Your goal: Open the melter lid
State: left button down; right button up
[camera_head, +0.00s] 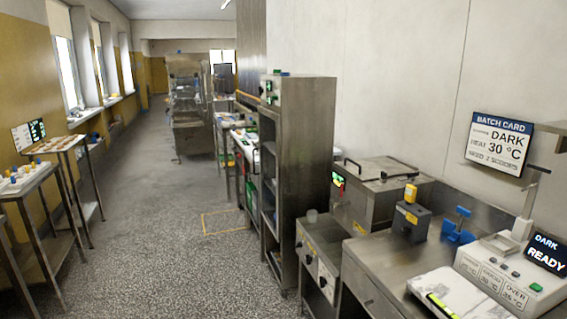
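The melter (361,209) appears to be the stainless steel box on the counter right of centre, with a small red and green display (338,178) on its left face. Its lid (373,169) is a flat metal top that looks closed, with dark bar handles (352,165) on it. Neither of my grippers is in view. The inside of the melter is hidden.
A tall steel rack (303,150) stands left of the melter. A dark box with a yellow top (408,222), a blue item (460,230) and a console reading READY (547,253) are to the right. A batch card (500,143) reads DARK. The speckled floor (165,240) is open at left.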

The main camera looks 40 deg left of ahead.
aim_at(370, 168)
jog(key=u, duration=0.9)
jog(key=i+j+z, duration=0.25)
jog(key=i+j, duration=0.25)
jog(key=i, duration=0.2)
